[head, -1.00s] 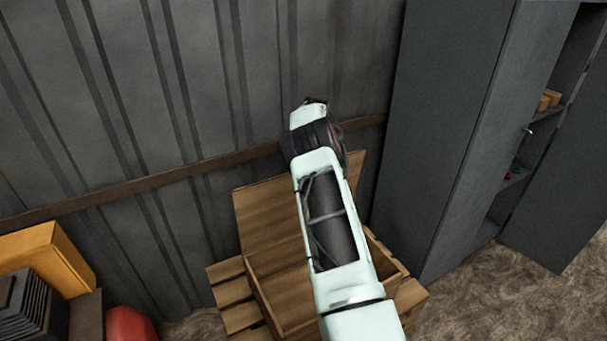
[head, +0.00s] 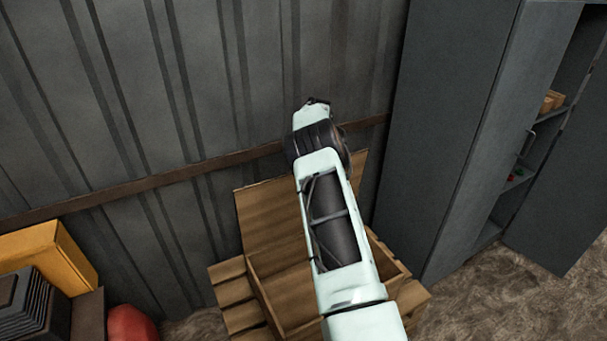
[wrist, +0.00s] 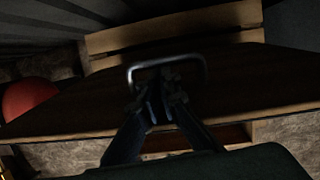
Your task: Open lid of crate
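The wooden crate (head: 258,290) stands open-topped on wooden slats, partly hidden by my arm. Its lid (head: 268,215) is raised and stands tilted back near the wall in the head view. In the wrist view a dark wooden panel (wrist: 240,85), which looks like the lid, carries a metal loop handle (wrist: 197,64). My gripper (wrist: 166,100) is at this handle, its two fingers close together within or just in front of the loop. The picture is too dark to tell whether they grip it. My gripper's fingers are hidden in the head view.
A grey cabinet (head: 440,120) with open shelves stands right of the crate. A corrugated wall (head: 130,100) with a brown rail is behind. A yellow box (head: 45,250), a dark ribbed object (head: 22,305) and a red object (head: 130,325) are at lower left. Bare floor (head: 490,305) shows at lower right.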

